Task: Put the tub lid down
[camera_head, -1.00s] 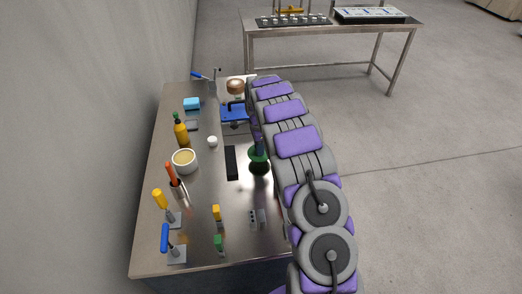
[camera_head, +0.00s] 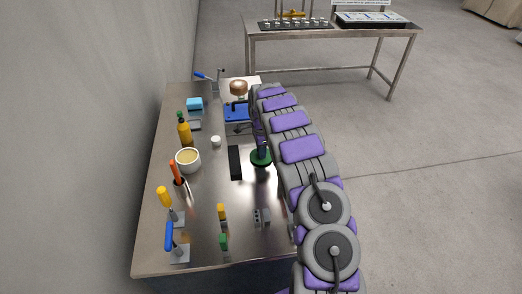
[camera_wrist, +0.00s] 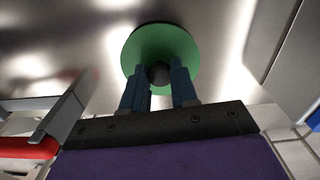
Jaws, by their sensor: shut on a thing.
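The tub lid is a round green disc (camera_head: 262,159) with a dark knob, over the right part of the steel table. In the wrist view the lid (camera_wrist: 160,45) lies beyond my fingertips, with its knob between them. My gripper (camera_wrist: 159,80) is shut on the knob; the head view shows it at the lid (camera_head: 262,147). The lid looks roughly flat and close to the tabletop. I cannot tell if it touches. A white tub (camera_head: 188,161) with pale yellow contents stands open to the left.
A black bar (camera_head: 235,163) lies just left of the lid. A grey block (camera_head: 262,217), yellow (camera_head: 222,211) and green (camera_head: 223,242) pieces stand nearer. A blue device (camera_head: 236,112) is behind. The steel table (camera_head: 205,220) has bare room between tub and bar.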

